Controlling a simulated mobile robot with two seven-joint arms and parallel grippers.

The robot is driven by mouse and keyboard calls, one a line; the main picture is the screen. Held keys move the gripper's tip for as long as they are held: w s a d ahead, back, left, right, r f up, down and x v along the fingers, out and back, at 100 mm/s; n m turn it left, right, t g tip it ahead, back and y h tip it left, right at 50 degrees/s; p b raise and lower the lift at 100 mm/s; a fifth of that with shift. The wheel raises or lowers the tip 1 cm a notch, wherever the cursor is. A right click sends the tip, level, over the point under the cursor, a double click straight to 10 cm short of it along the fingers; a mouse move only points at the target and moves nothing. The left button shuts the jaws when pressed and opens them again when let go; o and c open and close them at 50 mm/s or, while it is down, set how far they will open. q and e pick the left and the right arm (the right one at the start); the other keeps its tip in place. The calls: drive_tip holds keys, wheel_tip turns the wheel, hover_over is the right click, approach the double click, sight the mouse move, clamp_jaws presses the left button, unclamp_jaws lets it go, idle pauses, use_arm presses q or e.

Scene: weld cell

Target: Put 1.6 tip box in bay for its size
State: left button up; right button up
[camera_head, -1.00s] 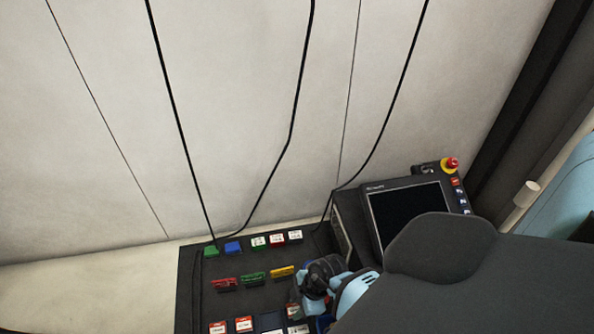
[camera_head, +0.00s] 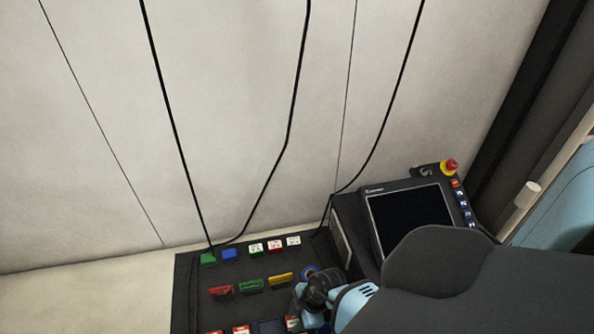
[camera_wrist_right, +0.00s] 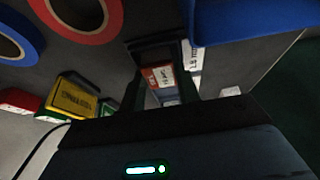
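My right gripper (camera_head: 306,318) is low over the front right of the dark bench top. In the right wrist view its two dark fingers (camera_wrist_right: 163,80) stand apart, and a red box with a white label (camera_wrist_right: 158,77) shows between them. I cannot tell whether they touch it. A white label (camera_wrist_right: 195,58) shows just right of the fingers, under a blue edge; its print is hard to read. Red-and-white boxes (camera_head: 241,330) show at the bottom of the head view. I cannot tell which box is the 1.6 one. My left gripper is out of view.
Red (camera_head: 222,291), green (camera_head: 251,285) and yellow (camera_head: 281,279) holders form a row. Behind them are green (camera_head: 208,259), blue (camera_head: 230,255) and several white-labelled blocks (camera_head: 275,246). A screen unit (camera_head: 410,220) stands right. Red (camera_wrist_right: 85,15) and blue (camera_wrist_right: 15,35) rolls lie nearby.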

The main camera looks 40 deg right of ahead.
drive_tip(key=o, duration=0.3)
drive_tip(key=shift+s+f, duration=0.2)
drive_tip(key=shift+f, duration=0.15)
drive_tip(key=shift+a+r, duration=0.1)
drive_tip(key=shift+r, duration=0.2)
drive_tip(key=p+v, duration=0.1)
drive_tip(key=v, duration=0.2)
drive_tip(key=p+v, duration=0.2)
drive_tip(key=v, duration=0.1)
drive_tip(key=shift+w+r, duration=0.15)
drive_tip(key=shift+r, duration=0.45)
use_arm(q)
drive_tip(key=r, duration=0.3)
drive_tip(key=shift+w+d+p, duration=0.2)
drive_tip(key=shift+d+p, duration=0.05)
drive_tip(key=shift+p, duration=0.05)
use_arm(e)
drive_tip(key=shift+d+r, duration=0.3)
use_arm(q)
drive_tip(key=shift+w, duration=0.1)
